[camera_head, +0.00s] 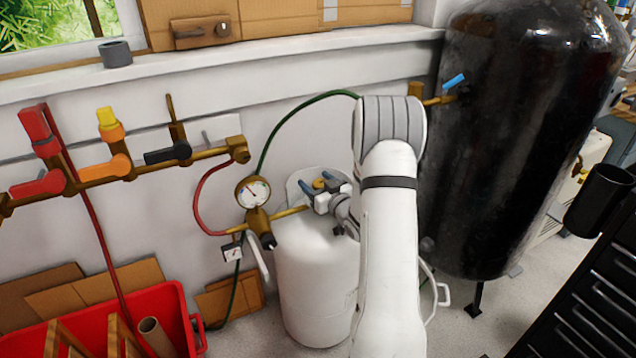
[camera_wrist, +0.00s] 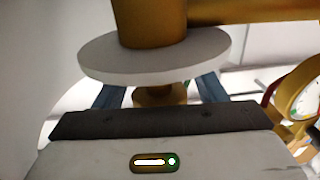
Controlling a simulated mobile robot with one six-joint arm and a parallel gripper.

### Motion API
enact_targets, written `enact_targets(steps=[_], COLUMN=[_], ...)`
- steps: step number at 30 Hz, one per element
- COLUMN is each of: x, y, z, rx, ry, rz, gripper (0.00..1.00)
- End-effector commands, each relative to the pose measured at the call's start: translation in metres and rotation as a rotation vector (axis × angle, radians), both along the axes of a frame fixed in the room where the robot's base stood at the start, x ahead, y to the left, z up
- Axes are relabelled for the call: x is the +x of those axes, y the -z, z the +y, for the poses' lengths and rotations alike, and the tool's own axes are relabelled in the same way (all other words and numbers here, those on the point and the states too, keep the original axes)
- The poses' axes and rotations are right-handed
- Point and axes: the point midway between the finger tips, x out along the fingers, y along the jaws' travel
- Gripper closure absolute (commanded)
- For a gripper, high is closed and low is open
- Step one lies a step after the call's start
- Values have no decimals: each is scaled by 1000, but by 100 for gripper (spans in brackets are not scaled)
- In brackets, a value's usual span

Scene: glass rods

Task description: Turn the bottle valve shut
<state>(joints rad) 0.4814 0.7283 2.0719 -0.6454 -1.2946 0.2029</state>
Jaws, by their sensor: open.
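The white gas bottle (camera_head: 316,270) stands on the floor against the wall in the head view, below a brass fitting. The bottle valve (camera_head: 319,184) shows as a small yellow and dark knob at its top. My gripper (camera_head: 320,182) is at the valve, with a blue-grey finger on either side. In the wrist view a white disc (camera_wrist: 155,62) sits on a thick brass body (camera_wrist: 152,22). My gripper's two fingers (camera_wrist: 160,92) are apart, on either side of a brass part under the disc. I cannot tell whether they touch it; the disc hides the fingertips.
A brass pressure gauge (camera_head: 252,192) with hoses is just left of the bottle; it also shows in the wrist view (camera_wrist: 303,97). A brass manifold (camera_head: 105,170) with coloured handles runs along the wall. A large black tank (camera_head: 520,130) stands right. A red crate (camera_head: 175,305) is lower left.

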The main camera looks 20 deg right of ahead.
Motion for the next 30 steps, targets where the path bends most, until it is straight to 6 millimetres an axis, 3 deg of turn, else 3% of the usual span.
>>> enact_targets(steps=[2, 18, 30], x=[0, -1, 0], y=[0, 0, 5], z=[0, -1, -3], rx=[0, 0, -2], ry=[0, 1, 183], rz=[0, 0, -4], gripper=[37, 80, 80])
